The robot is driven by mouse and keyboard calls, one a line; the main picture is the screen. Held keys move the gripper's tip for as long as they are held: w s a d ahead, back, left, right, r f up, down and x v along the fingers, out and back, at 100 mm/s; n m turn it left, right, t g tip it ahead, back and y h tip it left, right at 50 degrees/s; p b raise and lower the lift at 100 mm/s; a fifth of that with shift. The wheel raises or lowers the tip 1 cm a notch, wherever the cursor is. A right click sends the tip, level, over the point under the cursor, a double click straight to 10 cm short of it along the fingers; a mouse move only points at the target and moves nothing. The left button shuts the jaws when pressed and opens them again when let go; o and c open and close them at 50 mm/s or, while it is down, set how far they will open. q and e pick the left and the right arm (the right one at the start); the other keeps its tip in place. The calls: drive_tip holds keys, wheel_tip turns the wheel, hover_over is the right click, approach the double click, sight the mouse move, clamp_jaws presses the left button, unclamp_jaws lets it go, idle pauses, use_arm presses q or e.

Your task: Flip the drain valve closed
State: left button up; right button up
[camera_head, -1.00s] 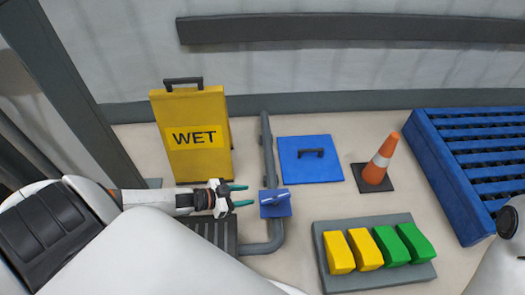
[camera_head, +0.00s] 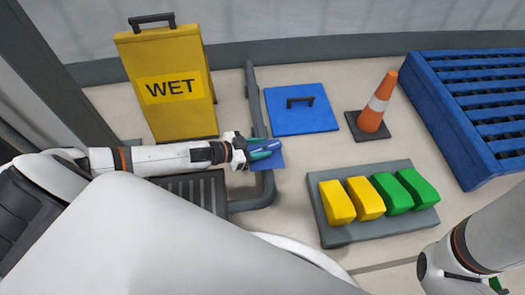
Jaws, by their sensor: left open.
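The drain valve is a blue block (camera_head: 274,163) with a blue lever (camera_head: 268,146), set on a grey pipe (camera_head: 254,100) that runs along the floor and bends at its near end. My left gripper (camera_head: 268,148) is open at the valve, with its green fingertips around or beside the lever. I cannot tell whether the fingers touch it. They partly hide the valve. My right arm shows at the lower right edge. A small green part of the right gripper (camera_head: 496,285) shows there, cut off by the frame.
A yellow WET sign (camera_head: 172,88) stands behind my left arm. A floor grate (camera_head: 193,186) lies beside the pipe. A blue hatch (camera_head: 301,121), an orange cone (camera_head: 374,103), a grey pedal board (camera_head: 328,233) with yellow and green pedals, and a blue slatted platform (camera_head: 440,104) lie to the right.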

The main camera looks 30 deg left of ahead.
use_arm(q)
drive_tip(key=shift+w+d+f, duration=0.2)
drive_tip(key=shift+w+d, duration=0.15)
drive_tip(key=shift+w, duration=0.1)
clamp_jaws()
drive_tip(key=shift+w+r+m+g+h, duration=0.15)
drive_tip(key=shift+m+g+h, duration=0.55)
drive_tip(key=shift+m, duration=0.1)
drive_tip(key=shift+m+g+h+p, duration=0.35)
drive_tip(key=shift+m+g+h, duration=0.25)
drive_tip(key=shift+m+g, duration=0.15)
unclamp_jaws()
drive_tip(key=shift+a, duration=0.1)
